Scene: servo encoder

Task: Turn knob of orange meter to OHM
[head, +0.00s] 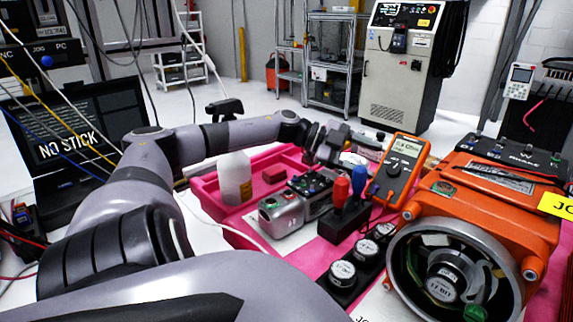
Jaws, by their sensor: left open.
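The orange meter (399,168) stands upright, leaning back a little, at the far side of the pink work area. Its lit display (405,147) is at the top. Its round dark knob (393,170) is on the front face, too small to read where it points. My left gripper (362,149) is just left of the meter, near the height of its display, open. It appears apart from the knob, and the gap is hard to judge. Its fingers are small and partly hidden by its own body. My right gripper is not in view.
Red and blue-handled tools (341,192) stand in a black block before the meter. A grey button box (281,213) and white bottle (235,178) are left. Round gauges (342,273) and a large orange motor unit (478,205) are in front and right.

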